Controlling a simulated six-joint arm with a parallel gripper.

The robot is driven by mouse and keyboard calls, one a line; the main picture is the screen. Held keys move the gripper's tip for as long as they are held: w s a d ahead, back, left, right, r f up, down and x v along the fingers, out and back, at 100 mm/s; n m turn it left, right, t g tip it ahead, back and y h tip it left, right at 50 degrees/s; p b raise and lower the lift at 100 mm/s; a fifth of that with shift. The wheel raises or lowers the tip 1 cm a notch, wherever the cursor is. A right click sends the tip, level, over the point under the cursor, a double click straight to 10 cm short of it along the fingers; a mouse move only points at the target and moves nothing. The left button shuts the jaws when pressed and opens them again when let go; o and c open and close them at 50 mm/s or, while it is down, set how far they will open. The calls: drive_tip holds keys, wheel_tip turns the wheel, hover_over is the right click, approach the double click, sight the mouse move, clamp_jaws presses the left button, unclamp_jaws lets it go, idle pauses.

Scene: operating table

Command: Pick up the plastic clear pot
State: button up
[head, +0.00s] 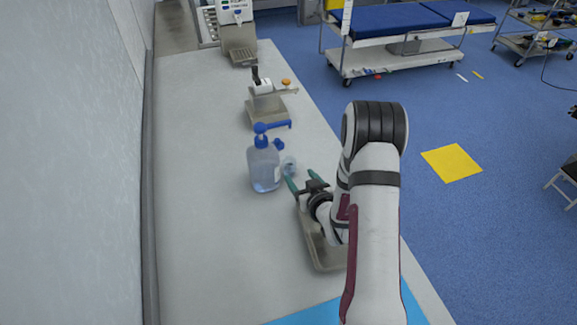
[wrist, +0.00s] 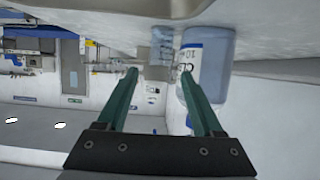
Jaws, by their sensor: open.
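The small clear plastic pot (head: 289,167) stands on the grey table, just right of a clear pump bottle (head: 263,168) with a blue pump head. My gripper (head: 301,178) is open and empty, low over the table, with its green fingers pointing toward the pot. In the wrist view, which looks upside down, the pot (wrist: 162,44) shows beyond and between the two fingertips (wrist: 158,74). The bottle (wrist: 208,55) with its blue and white label is close to the right finger there and partly behind it. I cannot tell the exact gap between fingertips and pot.
A beige tray (head: 325,257) lies under my wrist near the table's right edge. A blue sheet (head: 306,314) lies at the front. The table's left side (head: 200,220) is clear, bounded by a wall.

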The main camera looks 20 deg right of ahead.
sight(294, 168)
drive_tip(key=x, duration=0.2)
drive_tip(key=shift+w+f, duration=0.15)
drive_tip(key=shift+w, duration=0.05)
drive_tip(key=x, duration=0.2)
drive_tip(key=f+x, duration=0.1)
drive_tip(key=x, duration=0.2)
drive_tip(key=shift+w+d, duration=0.1)
drive_tip(key=shift+d, duration=0.1)
clamp_jaws()
